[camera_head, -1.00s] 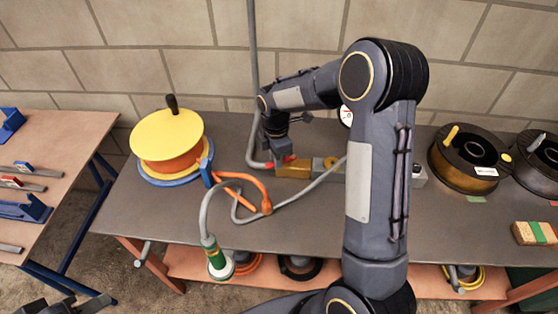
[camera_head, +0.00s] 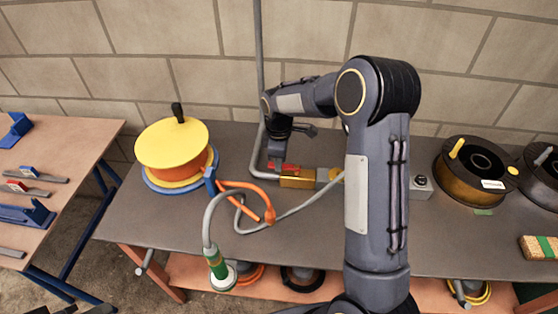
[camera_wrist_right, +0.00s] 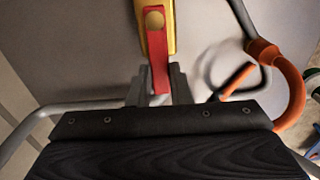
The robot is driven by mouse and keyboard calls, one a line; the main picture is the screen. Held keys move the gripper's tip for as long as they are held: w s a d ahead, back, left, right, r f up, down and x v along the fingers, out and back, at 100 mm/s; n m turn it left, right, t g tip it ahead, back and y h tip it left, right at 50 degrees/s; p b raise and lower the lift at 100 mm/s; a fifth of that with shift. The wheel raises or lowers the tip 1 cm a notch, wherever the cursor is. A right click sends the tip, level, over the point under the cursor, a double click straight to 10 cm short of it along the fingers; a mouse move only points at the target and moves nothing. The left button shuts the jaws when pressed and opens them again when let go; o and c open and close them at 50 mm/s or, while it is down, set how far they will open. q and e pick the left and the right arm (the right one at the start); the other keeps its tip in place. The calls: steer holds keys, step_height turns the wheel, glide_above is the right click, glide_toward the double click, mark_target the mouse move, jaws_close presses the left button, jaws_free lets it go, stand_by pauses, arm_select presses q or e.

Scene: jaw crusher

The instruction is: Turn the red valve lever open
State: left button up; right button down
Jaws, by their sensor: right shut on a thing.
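The red valve lever (camera_wrist_right: 158,62) shows in the right wrist view. It runs from its pivot on the yellow valve body (camera_wrist_right: 172,22) down between my right gripper's fingers, roughly in line with the body. My right gripper (camera_wrist_right: 160,90) is shut on the lever's free end. In the head view the red lever (camera_head: 291,167) shows as a small strip beside the right gripper (camera_head: 277,164), above the yellow valve body (camera_head: 297,182). The arm hides part of the fittings. Dark parts at the bottom left edge, probably my left gripper (camera_head: 72,310), are mostly cut off.
A yellow and orange reel (camera_head: 172,150) stands left on the grey bench (camera_head: 300,235). An orange hose (camera_head: 250,190) and a grey hose (camera_head: 310,195) lie near the valve. Dark spools (camera_head: 470,172) stand at the right. A wall rises behind.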

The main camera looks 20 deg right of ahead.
stand_by(0.3)
steer(key=c, duration=1.3)
jaws_free()
step_height(320, 180, up, 8)
steer(key=shift+f, duration=0.1)
steer(key=s+r+m+t+y, duration=0.2)
steer(key=s+r+m, duration=0.3)
steer(key=s, duration=0.4)
steer(key=s+a+m+t, duration=0.1)
steer(key=s+m, duration=0.1)
steer(key=s, duration=0.4)
steer(key=s+a+m+t+y, duration=0.1)
steer(key=s+a+m, duration=0.1)
steer(key=s, duration=0.5)
steer(key=s+a+m+t, duration=0.1)
steer(key=s+a+m, duration=0.1)
steer(key=s+m, duration=0.2)
steer(key=shift+s+a+r+t+y, duration=0.1)
steer(key=shift+s+r+t+y, duration=0.1)
steer(key=shift+s, duration=0.6)
steer(key=shift+s+a+r+t+y, duration=0.1)
steer(key=shift+s+y, duration=0.1)
steer(key=shift+s, duration=0.6)
